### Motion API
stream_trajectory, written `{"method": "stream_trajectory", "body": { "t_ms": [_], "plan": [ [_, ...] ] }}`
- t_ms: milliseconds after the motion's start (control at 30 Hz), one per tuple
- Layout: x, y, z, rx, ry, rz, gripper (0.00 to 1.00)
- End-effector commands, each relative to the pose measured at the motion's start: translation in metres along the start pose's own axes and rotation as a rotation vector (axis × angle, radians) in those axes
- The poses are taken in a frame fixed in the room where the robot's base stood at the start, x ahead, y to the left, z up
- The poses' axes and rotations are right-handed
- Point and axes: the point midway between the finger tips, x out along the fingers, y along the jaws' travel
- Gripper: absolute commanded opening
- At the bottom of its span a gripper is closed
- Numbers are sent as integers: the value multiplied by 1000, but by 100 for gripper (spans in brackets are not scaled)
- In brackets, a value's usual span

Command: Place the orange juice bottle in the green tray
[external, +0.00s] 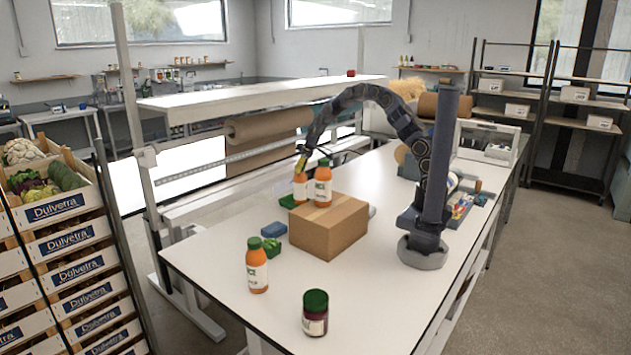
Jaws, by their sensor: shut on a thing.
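My gripper (302,160) is shut on an orange juice bottle (300,188) with an orange body and white label. It holds the bottle upright from above, behind the cardboard box. A green tray (287,202) shows in part under that bottle, the rest hidden by the box. I cannot tell whether the bottle touches the tray. A second orange bottle (323,188) with a green cap stands at the back edge of the box, close to the held one. A third orange bottle (257,268) stands on the table at the front left.
The cardboard box (329,228) stands mid-table. A blue item (274,230) and a small green item (271,247) lie left of it. A dark jar with a green lid (315,313) stands at the front. The white table (370,290) is clear at the front right.

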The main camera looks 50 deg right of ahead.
Motion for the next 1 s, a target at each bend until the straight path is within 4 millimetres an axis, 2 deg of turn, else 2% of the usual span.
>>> {"method": "stream_trajectory", "body": {
  "t_ms": [133, 467, 500, 533, 567, 867, 1000],
  "plan": [
    [19, 0, 7, -1, 0, 1, 8],
    [21, 0, 8, 0, 2, 1, 8],
    [22, 0, 8, 0, 2, 1, 45],
    [21, 0, 8, 0, 2, 1, 58],
    [21, 0, 8, 0, 2, 1, 66],
    [21, 0, 8, 0, 1, 1, 66],
    [13, 0, 7, 0, 3, 1, 66]
  ]
}}
